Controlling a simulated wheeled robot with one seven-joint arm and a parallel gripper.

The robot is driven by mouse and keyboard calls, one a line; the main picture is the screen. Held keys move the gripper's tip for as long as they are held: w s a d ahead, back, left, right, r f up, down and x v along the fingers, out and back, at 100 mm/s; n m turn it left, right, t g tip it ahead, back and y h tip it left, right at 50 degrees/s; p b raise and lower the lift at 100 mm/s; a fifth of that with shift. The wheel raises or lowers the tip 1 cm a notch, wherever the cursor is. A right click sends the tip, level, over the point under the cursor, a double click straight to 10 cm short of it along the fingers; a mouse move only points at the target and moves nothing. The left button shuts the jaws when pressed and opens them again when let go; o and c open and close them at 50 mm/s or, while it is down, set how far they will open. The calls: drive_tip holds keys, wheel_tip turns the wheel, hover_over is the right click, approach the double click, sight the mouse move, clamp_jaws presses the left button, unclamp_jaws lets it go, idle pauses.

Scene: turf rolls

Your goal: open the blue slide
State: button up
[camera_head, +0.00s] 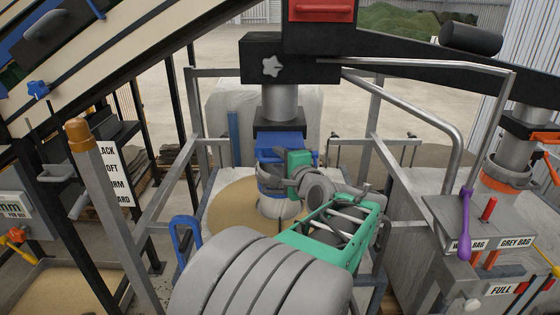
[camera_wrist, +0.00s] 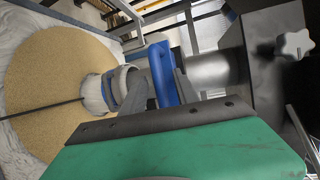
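The blue slide (camera_head: 280,145) sits on the grey spout under the black hopper, above a bag filled with sand-coloured grain. Its upright blue handle (camera_wrist: 163,72) shows in the wrist view. My gripper (camera_wrist: 165,82) is at this handle, with one grey finger on each side of it. The fingers stand apart by about the handle's width. I cannot tell whether they press on it. In the head view my green and grey wrist hides most of the fingers and part of the slide.
The open bag of grain (camera_head: 228,204) hangs below the spout inside a grey metal frame (camera_head: 160,205). A blue loop (camera_head: 178,230) stands at front left. A control box (camera_head: 480,245) with a purple lever (camera_head: 466,212) is at right. A white star knob (camera_head: 271,66) sits on the hopper.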

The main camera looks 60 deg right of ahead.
drive_tip(key=shift+s, duration=0.1)
drive_tip(key=b+v, duration=0.1)
drive_tip(key=v, duration=0.6)
drive_tip(key=shift+s+a, duration=0.25)
drive_tip(key=shift+r, duration=0.1)
drive_tip(key=w+a+f+n+g+y, duration=0.25)
drive_tip(key=w+a+f+n, duration=0.25)
drive_tip(key=a, duration=0.3)
drive_tip(key=w+a+f+n+g+y, duration=0.1)
drive_tip(key=w+a+f+n+y, duration=0.3)
drive_tip(key=a, duration=0.3)
drive_tip(key=w+a+f+n+g+y, duration=0.2)
drive_tip(key=w+a+f+n, duration=0.3)
drive_tip(key=a, duration=0.3)
drive_tip(key=s+a+f+n+g, duration=0.2)
drive_tip(key=s+a+n, duration=0.2)
drive_tip(key=a, duration=0.3)
drive_tip(key=s+a+f+n+g+p, duration=0.1)
drive_tip(key=s+a+f+n+g, duration=0.2)
drive_tip(key=a+n, duration=0.4)
drive_tip(key=shift+s+a, duration=0.55)
drive_tip(key=shift+a, duration=0.3)
